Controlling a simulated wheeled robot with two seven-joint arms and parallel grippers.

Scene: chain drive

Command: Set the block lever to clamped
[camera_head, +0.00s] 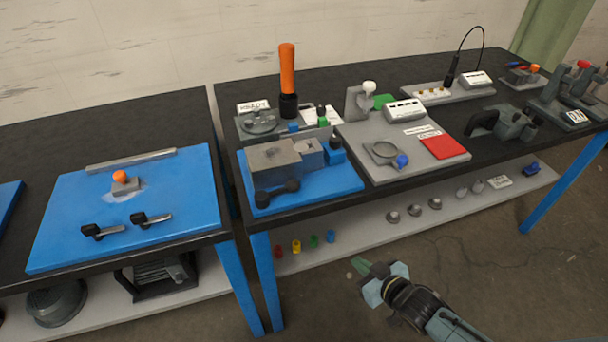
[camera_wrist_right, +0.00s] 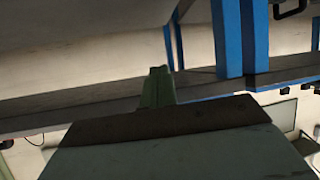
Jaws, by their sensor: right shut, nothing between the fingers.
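I cannot tell for sure which part is the block lever. A grey metal block (camera_head: 272,156) sits on the blue mat of the middle table, with black knobs (camera_head: 278,194) at its front. On the left table's blue board, a small grey block with an orange knob (camera_head: 120,177) stands behind two black-handled levers (camera_head: 100,231) (camera_head: 150,219). My right gripper (camera_head: 356,266) is shut and empty, low in front of the middle table and apart from everything. Its green fingers (camera_wrist_right: 157,86) also show together in the right wrist view. My left gripper is out of view.
An orange-handled tool (camera_head: 287,82) stands upright at the back of the middle table. A grey board (camera_head: 375,168) with a ring and a red pad lies right of the metal block. The lower shelf (camera_head: 350,233) holds small coloured parts. The floor around my right gripper is clear.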

